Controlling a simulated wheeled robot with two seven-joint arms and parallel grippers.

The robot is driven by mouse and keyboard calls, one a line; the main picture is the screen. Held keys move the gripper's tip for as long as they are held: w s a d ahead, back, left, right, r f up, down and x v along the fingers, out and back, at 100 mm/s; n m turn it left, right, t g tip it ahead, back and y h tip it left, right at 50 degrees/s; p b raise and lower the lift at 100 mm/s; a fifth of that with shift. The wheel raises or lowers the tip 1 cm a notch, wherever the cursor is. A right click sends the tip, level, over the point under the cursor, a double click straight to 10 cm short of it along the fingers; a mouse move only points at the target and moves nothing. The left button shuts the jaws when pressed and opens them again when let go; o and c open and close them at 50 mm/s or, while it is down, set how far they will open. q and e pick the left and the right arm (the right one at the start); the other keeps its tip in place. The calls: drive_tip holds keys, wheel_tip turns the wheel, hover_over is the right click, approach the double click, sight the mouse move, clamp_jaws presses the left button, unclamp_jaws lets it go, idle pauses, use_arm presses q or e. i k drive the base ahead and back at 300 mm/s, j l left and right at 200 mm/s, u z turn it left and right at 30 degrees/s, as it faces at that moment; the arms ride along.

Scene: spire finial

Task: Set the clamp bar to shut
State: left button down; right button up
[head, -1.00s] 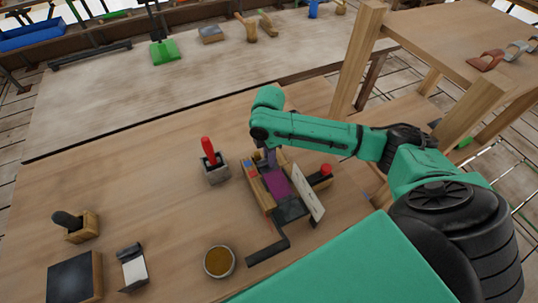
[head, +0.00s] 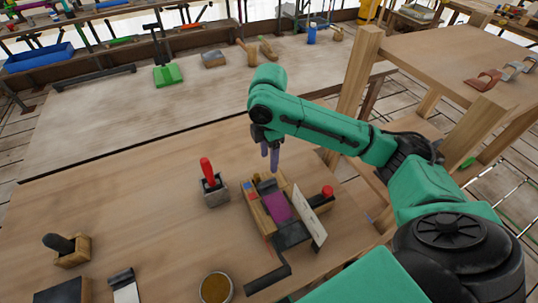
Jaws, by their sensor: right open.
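A wooden fixture (head: 256,212) stands on the workbench, with a purple piece (head: 277,207) lying in it. A dark grey part (head: 267,186) sits at its far end, and a dark bent bar (head: 268,277) reaches out from its near end. I cannot tell for sure which of these is the clamp bar, nor whether it is shut. My right gripper (head: 270,158) points down, open and empty, just above the fixture's far end and apart from it. My left gripper is not in view.
A white card (head: 310,214) leans at the fixture's right side, near a red knob (head: 327,191). A red-handled tool stands in a grey holder (head: 215,192) to the left. A round tin (head: 215,289) stands in front. The bench's left middle is clear.

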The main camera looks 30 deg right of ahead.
sight(327, 191)
drive_tip(key=k, duration=1.5)
